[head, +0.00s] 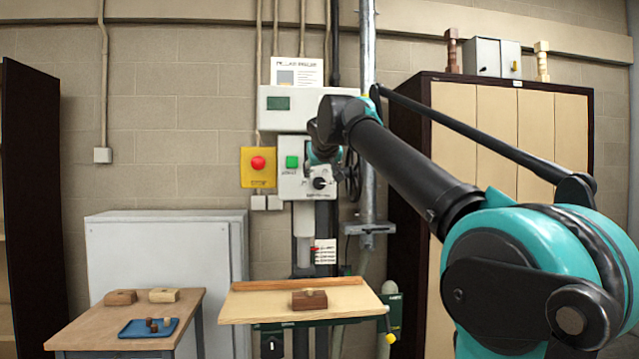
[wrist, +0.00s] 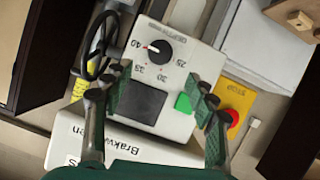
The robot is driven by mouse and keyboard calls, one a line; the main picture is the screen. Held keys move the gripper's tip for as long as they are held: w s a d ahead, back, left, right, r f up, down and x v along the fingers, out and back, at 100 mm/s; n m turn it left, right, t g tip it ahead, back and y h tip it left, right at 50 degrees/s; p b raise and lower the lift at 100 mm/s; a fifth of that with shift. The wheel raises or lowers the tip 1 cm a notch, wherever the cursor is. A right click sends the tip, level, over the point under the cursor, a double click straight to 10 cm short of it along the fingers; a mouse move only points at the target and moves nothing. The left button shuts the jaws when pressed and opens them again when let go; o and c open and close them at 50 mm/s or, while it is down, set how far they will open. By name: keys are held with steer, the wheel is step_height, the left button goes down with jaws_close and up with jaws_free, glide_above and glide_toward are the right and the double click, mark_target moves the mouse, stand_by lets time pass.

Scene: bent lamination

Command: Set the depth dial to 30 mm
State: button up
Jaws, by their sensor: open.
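The depth dial (wrist: 158,51) is a round black knob on the white control panel (wrist: 176,124). The numbers 40, 35, 30 and 25 are printed around it. Its light and red pointer mark is on the side toward the 40. In the head view the dial (head: 319,183) is low on the panel, just below the end of my arm. My gripper (wrist: 163,92) is open and empty. Its two fingers are spread in front of the panel, with the dial beyond their tips, between them and apart from both. In the head view my gripper's fingers are hard to make out.
A green button (wrist: 184,103) and a dark square (wrist: 141,102) are on the panel. A red stop button (wrist: 230,118) on a yellow box is beside it. A black handwheel (wrist: 100,45) is at the other side. Below the panel, a wooden table (head: 250,304) bears a brown block (head: 309,299).

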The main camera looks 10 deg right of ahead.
mark_target(319, 182)
steer(key=x, duration=0.9)
steer(key=shift+w+f, duration=0.1)
steer(key=shift+w, duration=0.05)
steer(key=c, duration=1.1)
steer(key=shift+c, duration=0.2)
